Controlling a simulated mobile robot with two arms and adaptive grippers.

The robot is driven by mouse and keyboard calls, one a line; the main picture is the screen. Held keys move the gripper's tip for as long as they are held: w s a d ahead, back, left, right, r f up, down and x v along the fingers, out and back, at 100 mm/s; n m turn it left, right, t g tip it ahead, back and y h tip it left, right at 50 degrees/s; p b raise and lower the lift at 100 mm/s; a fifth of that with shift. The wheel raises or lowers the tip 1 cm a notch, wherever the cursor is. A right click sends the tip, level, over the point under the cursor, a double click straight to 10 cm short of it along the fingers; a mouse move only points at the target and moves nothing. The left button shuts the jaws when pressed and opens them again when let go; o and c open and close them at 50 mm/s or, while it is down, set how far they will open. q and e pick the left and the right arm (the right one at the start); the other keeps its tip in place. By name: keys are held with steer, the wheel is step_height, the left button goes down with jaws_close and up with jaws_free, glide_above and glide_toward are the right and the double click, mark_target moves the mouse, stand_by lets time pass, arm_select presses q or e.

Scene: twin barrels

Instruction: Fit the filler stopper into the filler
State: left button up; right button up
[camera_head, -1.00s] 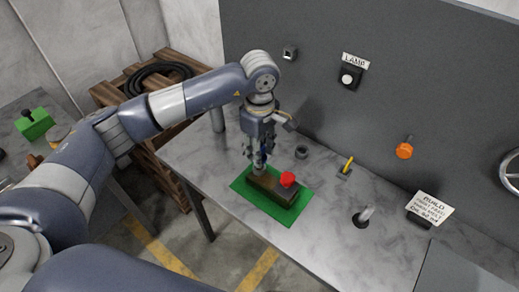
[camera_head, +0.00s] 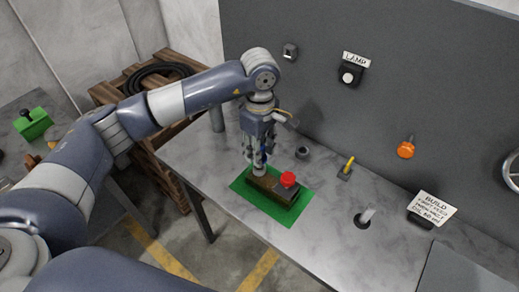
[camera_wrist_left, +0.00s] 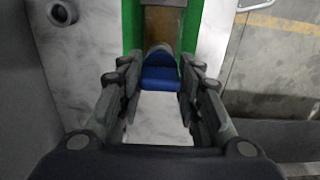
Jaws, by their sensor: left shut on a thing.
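My left gripper (camera_head: 260,155) points down over the left end of a brown block (camera_head: 270,187) on a green mat (camera_head: 248,200). In the left wrist view its fingers (camera_wrist_left: 160,88) are closed on a blue piece (camera_wrist_left: 160,78), which I take for the filler stopper. A grey rounded part shows just beyond the blue piece, at the brown block (camera_wrist_left: 163,25). I cannot tell whether it belongs to the stopper or the filler. The fingers hide the filler opening, so seating cannot be judged. My right gripper is not in view.
A red knob (camera_head: 288,179) stands on the block's right part, close to the gripper. The front bench top (camera_head: 300,245) is clear.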

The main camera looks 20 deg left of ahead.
arm_select(q)
steer(key=shift+b, duration=0.35)
stand_by(0.7)
steer(key=shift+f+b, duration=1.6)
steer(key=shift+b, duration=0.2)
steer(key=o, duration=1.1)
steer(key=shift+o, duration=0.2)
steer(key=shift+r, duration=0.2)
step_height(320, 180, up, 12)
steer(key=shift+f, duration=0.2)
